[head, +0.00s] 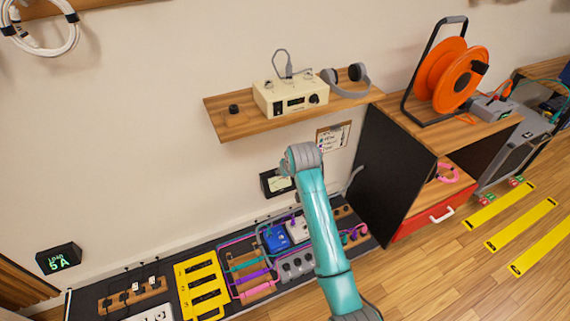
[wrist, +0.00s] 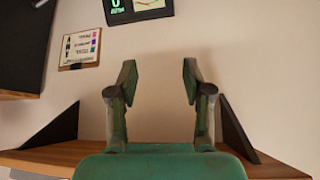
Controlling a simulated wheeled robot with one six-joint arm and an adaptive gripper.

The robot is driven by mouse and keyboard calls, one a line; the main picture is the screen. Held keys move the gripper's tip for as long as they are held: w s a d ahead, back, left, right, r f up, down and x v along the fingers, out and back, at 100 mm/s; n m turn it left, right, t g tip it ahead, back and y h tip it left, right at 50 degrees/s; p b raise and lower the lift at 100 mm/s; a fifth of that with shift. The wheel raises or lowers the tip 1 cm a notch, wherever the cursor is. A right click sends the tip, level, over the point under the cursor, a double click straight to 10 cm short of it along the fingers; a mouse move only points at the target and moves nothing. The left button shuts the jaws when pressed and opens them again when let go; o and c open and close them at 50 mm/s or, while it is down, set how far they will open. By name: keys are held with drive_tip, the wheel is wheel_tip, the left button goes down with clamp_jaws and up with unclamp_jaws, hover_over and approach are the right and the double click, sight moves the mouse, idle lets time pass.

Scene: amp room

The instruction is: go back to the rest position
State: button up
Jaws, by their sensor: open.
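My gripper (wrist: 158,82) is open and empty in the wrist view, its two fingers apart with bare wall between and beyond them. In the head view my teal arm reaches up from the lower right towards the wall, its grey wrist below the wooden shelf (head: 226,124); the fingers cannot be made out there. The wrist view is upside down, with the shelf's wood (wrist: 40,160) and dark brackets along its bottom.
A cream device (head: 290,95) and headphones (head: 347,82) are on the shelf. A wall display (head: 270,184) and clipboard (head: 336,134) are close to my wrist. A bench with adapters, cables and a yellow rack (head: 203,288) lies below. A dark cabinet (head: 388,170) stands right.

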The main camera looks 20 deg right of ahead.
drive_tip(key=s+f+t, duration=0.1)
drive_tip(key=s+f, duration=0.6)
drive_tip(key=s, duration=0.4)
drive_tip(key=s+f+t, duration=0.1)
drive_tip(key=s+f, duration=0.7)
drive_tip(key=s, duration=0.2)
drive_tip(key=s+t, duration=0.2)
drive_tip(key=s, duration=1.5)
drive_tip(key=s+r+t, duration=0.3)
drive_tip(key=s+r, duration=1.6)
drive_tip(key=s, duration=0.3)
drive_tip(key=shift+s, duration=0.1)
